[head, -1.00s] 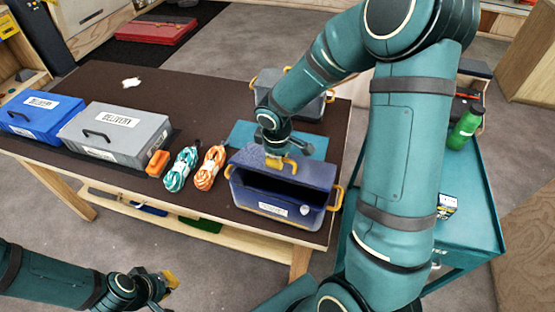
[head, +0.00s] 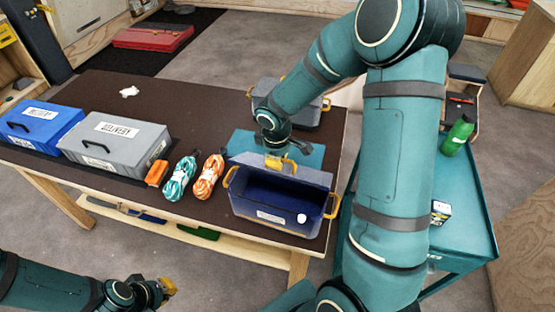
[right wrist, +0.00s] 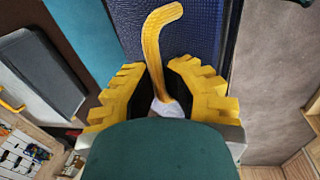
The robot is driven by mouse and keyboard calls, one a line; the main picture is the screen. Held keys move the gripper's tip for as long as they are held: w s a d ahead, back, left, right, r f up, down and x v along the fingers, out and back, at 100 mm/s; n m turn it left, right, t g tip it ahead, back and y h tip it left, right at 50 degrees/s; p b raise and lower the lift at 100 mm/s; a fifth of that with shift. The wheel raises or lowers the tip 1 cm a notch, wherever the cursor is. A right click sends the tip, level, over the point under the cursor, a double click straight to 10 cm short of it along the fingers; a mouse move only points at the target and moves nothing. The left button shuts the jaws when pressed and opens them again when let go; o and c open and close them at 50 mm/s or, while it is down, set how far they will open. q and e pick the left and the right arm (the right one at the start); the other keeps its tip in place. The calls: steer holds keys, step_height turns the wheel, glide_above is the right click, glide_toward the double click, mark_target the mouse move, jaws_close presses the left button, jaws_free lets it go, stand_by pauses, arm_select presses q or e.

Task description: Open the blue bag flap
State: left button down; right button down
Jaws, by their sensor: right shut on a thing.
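The blue bag (head: 262,216) stands at the front right of the table, with yellow handles at its ends and a white label on its front. Its flap (head: 310,176) is tilted up at the back and the dark blue inside shows. My right gripper (head: 274,162) is at the flap. In the right wrist view its yellow fingers (right wrist: 160,95) are shut on the flap's yellow pull tab (right wrist: 155,45), with the blue flap surface behind. My left gripper (head: 168,288) is low at the left, away from the table; its jaw opening is unclear.
An orange rope coil (head: 209,177), a teal rope coil (head: 180,180) and an orange block (head: 156,173) lie left of the bag. A grey case (head: 117,140) and a blue case (head: 40,122) are farther left. A second grey bag (head: 300,112) stands behind. A teal cart (head: 470,210) is at right.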

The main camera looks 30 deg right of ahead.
steer(key=shift+w+d+r+p, duration=0.55)
steer(key=shift+d+p, duration=0.1)
steer(key=shift+p, duration=0.15)
steer(key=shift+w+d, duration=0.1)
steer(key=shift+d, duration=0.15)
steer(key=shift+w+d+r+p, duration=0.35)
steer(key=shift+w+d+p, duration=0.2)
steer(key=shift+d, duration=0.15)
steer(key=c, duration=1.4)
jaws_free()
steer(key=o, duration=1.2)
steer(key=shift+c, duration=0.2)
